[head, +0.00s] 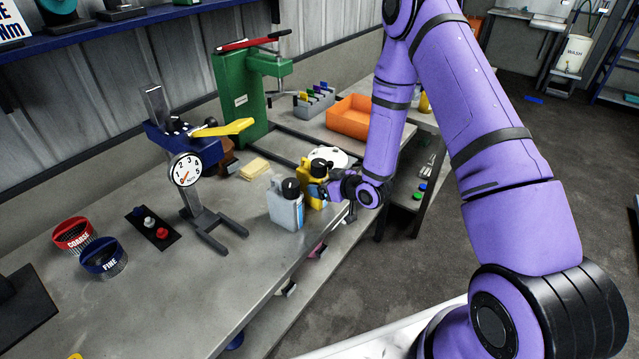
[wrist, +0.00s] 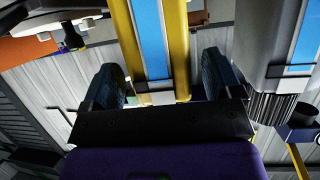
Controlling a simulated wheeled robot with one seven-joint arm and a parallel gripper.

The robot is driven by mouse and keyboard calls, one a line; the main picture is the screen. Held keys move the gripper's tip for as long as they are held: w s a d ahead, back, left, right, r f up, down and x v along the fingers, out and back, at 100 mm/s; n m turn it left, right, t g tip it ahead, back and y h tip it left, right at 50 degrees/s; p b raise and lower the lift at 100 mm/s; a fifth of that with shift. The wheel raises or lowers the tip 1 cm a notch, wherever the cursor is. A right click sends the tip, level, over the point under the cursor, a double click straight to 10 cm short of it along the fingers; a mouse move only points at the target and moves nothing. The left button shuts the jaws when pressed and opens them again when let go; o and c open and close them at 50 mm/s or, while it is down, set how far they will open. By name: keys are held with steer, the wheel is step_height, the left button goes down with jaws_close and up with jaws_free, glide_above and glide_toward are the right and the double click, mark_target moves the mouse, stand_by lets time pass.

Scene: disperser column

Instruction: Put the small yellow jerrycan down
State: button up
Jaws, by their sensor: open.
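The small yellow jerrycan (head: 308,188) with a black cap stands upright on the grey bench beside a grey jerrycan (head: 285,211). My gripper (head: 322,191) is at its right side, low over the bench's front edge. In the wrist view the yellow jerrycan (wrist: 178,45), with a blue label, is between the two fingers of my gripper (wrist: 163,85). The fingers are open, with gaps on both sides of it. The grey jerrycan shows at the right of the wrist view (wrist: 272,48). The yellow can's base is partly hidden in the head view.
The bench (head: 150,315) is clear at the front left. A dial stand (head: 186,170), a yellow sponge (head: 254,168), a green press (head: 240,95) and an orange bin (head: 350,117) stand around. A white round item (head: 330,155) lies behind the yellow can.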

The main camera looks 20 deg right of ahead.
steer(key=v, duration=1)
steer(key=s+d+r+m+g+h, duration=0.15)
steer(key=r+h, duration=0.25)
steer(key=r, duration=0.8)
steer(key=s+d+r+m+g+h, duration=0.1)
steer(key=d+r+h, duration=0.2)
steer(key=r, duration=0.9)
steer(key=s+a+r+m+g, duration=0.1)
steer(key=s+r+m+g, duration=0.1)
steer(key=s+r, duration=0.5)
steer(key=s+a+r+m+g, duration=0.1)
steer(key=s+r, duration=0.6)
steer(key=s, duration=1.1)
steer(key=shift+s+a+m+g, duration=0.35)
steer(key=shift+a+g, duration=0.1)
steer(key=shift+a, duration=0.3)
